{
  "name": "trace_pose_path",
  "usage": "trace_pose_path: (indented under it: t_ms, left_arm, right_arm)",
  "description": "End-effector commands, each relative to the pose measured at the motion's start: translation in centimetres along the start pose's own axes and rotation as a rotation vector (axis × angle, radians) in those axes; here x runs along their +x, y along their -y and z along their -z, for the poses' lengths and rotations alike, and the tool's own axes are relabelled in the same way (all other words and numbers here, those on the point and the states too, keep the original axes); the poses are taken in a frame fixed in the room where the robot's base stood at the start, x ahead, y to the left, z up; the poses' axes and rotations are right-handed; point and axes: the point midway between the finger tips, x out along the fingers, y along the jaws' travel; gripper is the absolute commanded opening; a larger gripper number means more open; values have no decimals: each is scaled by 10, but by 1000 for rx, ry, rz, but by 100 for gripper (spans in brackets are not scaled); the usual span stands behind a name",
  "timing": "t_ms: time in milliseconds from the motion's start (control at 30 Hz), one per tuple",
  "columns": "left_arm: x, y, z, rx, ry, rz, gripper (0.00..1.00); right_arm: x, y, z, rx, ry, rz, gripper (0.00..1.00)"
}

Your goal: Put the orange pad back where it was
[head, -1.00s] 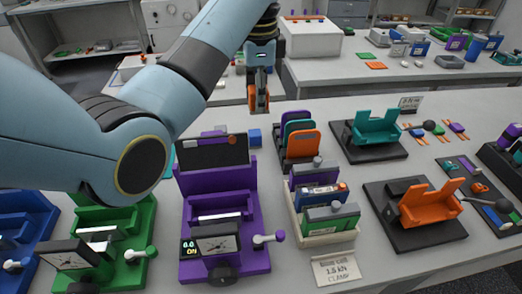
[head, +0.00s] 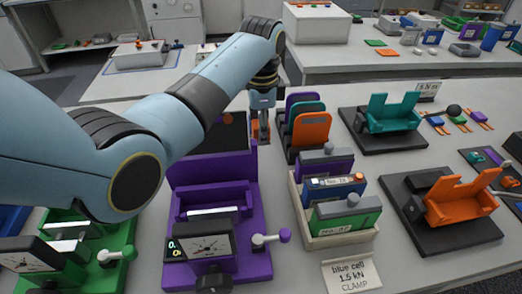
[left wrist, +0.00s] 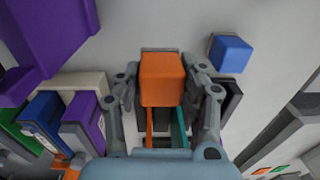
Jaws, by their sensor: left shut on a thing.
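My left gripper (head: 262,132) is shut on an orange pad (left wrist: 161,80), which sits between its fingers in the left wrist view. In the head view the gripper points down, just left of a dark rack (head: 283,139), and only slivers of the held pad show. The rack holds upright pads: purple (head: 298,99), teal (head: 306,108) and another orange one (head: 312,130) in front. In the left wrist view, orange and teal edges show past the held pad; how far it is above the table I cannot tell. My right gripper is not in view.
A purple cycler fixture (head: 238,215) stands left of a beige tray (head: 334,238) with several cells. Teal (head: 394,112) and orange (head: 460,199) cradles stand to the right. A blue cube (left wrist: 231,53) lies near the gripper in the left wrist view.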

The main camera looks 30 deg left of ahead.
Motion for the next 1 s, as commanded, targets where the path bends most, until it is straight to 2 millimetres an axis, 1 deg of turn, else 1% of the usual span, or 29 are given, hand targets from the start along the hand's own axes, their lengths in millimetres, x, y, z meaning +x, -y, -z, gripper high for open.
trace_pose_path:
  t_ms: [33,167,300,400,800,833,1000]
  left_arm:
    - [7,-1,0,0,2,-2,10]
    - [20,-1,0,0,1,-1,10]
    - [42,-3,0,0,1,-2,10]
    - [54,-3,0,0,1,-1,10]
    - [60,-3,0,0,0,0,10]
    - [60,-3,0,0,0,0,41]
    - [60,-3,0,0,0,0,63]
  right_arm:
    - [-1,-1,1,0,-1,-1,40]
    - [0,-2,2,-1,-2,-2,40]
    - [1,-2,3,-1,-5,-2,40]
    - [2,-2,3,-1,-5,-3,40]
    - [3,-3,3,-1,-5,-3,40]
    - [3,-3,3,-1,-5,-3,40]
    - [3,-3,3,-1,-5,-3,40]
